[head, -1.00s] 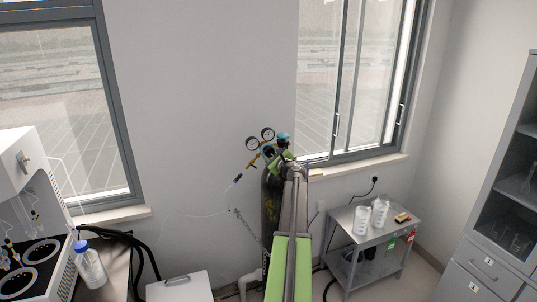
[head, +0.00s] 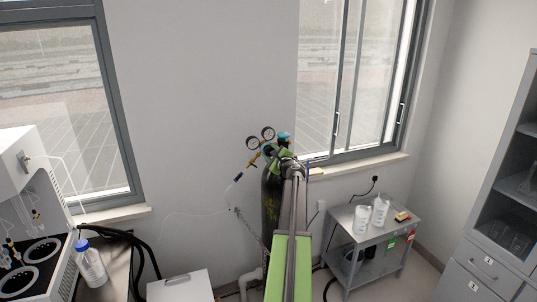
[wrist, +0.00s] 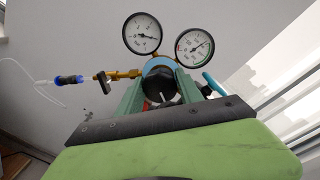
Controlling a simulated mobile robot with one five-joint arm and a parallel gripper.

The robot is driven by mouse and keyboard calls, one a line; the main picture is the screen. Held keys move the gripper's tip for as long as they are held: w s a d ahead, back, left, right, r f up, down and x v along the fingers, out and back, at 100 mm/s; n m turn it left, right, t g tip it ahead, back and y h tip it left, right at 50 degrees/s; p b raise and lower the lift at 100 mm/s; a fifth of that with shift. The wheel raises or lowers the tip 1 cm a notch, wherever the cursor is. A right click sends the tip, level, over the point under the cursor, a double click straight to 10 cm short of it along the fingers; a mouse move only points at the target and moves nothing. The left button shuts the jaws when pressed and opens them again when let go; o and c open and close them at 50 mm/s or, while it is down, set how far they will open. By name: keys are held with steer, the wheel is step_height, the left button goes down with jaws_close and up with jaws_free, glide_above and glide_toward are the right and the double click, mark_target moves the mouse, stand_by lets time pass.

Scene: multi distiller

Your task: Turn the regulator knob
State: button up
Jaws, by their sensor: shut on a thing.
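The regulator sits on top of a dark gas cylinder (head: 270,205) against the wall. Its two round dial gauges (wrist: 142,33) show at the top of the wrist view, and they also show in the head view (head: 253,142). The black regulator knob (wrist: 158,86) is below the gauges, between the two green fingers of my gripper (wrist: 160,77). The gripper is shut on the knob, one finger on each side. In the head view my gripper (head: 280,155) is at the regulator, and my arm hides part of it and of the cylinder.
A brass outlet with a blue-ended hose (wrist: 70,79) runs left from the regulator. A teal valve handle (wrist: 213,84) is close by the right finger. A white box (head: 180,288) is at lower left.

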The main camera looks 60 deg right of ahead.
steer(key=o, duration=1.4)
steer(key=shift+w+d+f, duration=0.1)
steer(key=shift+w, duration=0.05)
steer(key=shift+c, duration=0.2)
steer(key=v, duration=1.7)
steer(key=shift+s+p, duration=0.35)
steer(key=shift+p, duration=0.1)
